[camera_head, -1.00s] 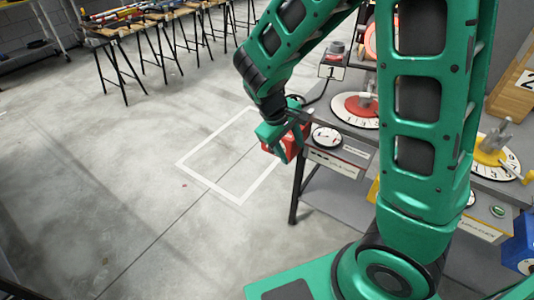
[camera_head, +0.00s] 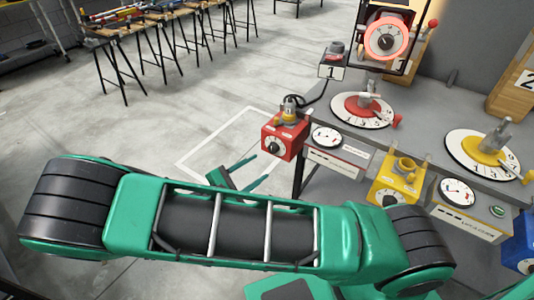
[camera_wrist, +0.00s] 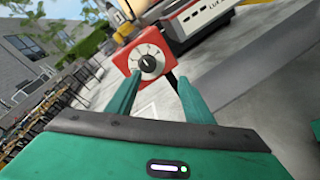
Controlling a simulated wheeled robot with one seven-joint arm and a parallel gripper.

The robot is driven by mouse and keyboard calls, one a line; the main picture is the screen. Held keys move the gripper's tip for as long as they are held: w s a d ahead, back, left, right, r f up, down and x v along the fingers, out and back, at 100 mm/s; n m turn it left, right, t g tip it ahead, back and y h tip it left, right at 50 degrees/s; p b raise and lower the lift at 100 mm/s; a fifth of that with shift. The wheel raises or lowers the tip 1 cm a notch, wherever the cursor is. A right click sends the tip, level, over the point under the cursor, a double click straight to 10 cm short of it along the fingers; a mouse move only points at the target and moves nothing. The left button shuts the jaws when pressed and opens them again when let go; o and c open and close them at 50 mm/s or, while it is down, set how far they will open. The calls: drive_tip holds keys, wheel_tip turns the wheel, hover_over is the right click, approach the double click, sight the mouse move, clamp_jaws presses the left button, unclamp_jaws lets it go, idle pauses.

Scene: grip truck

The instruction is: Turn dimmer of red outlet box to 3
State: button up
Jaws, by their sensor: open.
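The red outlet box (camera_head: 283,141) is mounted at the left end of the workbench, with a plug on top. Its round dimmer (camera_head: 273,146) faces outward. In the wrist view the red box (camera_wrist: 166,46) is ahead, with its dimmer (camera_wrist: 150,62) a white dial with a dark knob between my two fingers. The dial's numbers are too small to read. My gripper (camera_head: 249,172) is open and empty, in front of and below the box, apart from it. In the wrist view the green fingers (camera_wrist: 156,97) stand on either side below the dial.
The workbench (camera_head: 345,112) carries a red turntable (camera_head: 363,109), a yellow turntable (camera_head: 482,152), a yellow outlet box (camera_head: 396,180) and gauges. A blue box (camera_head: 521,245) is at the far right. Open floor lies left of the bench.

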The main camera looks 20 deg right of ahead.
sight(271, 150)
drive_tip(key=w+d, duration=0.2)
drive_tip(key=w+d+n+t, duration=0.1)
drive_tip(key=d, duration=0.1)
drive_tip(key=w+d+t, duration=0.1)
drive_tip(key=w+d, duration=0.1)
drive_tip(key=shift+w+d+n+h, duration=0.3)
drive_tip(key=shift+d, duration=0.05)
idle(0.3)
drive_tip(key=c, duration=1)
